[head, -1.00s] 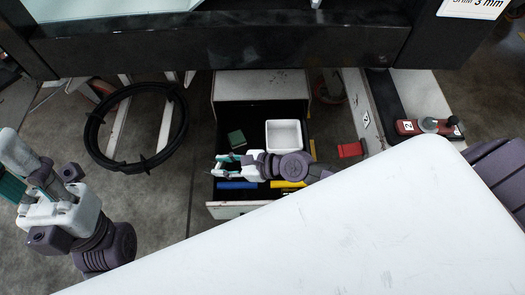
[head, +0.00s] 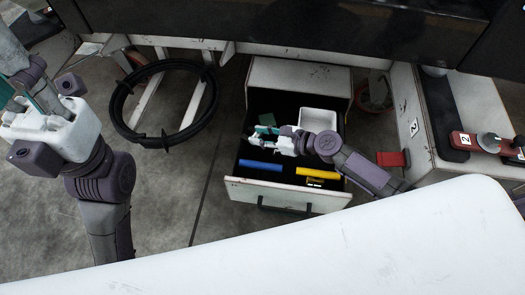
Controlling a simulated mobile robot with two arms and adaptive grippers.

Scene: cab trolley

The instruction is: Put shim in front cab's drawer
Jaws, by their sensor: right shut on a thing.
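The open drawer (head: 289,197) of a white cabinet is pulled out under the dark overhanging body in the head view. My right gripper (head: 258,139) is over the left part of the drawer, just in front of a green block (head: 266,119). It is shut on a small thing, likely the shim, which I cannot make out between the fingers. I cannot tell whether that thing touches the drawer floor. My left gripper (head: 30,105) is raised at the far left, away from the drawer; its finger gap is unclear.
The drawer holds a white tray (head: 318,118), a blue bar (head: 260,165) and a yellow bar (head: 318,174). A red item (head: 392,159) lies to the right. A white surface (head: 300,245) fills the front.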

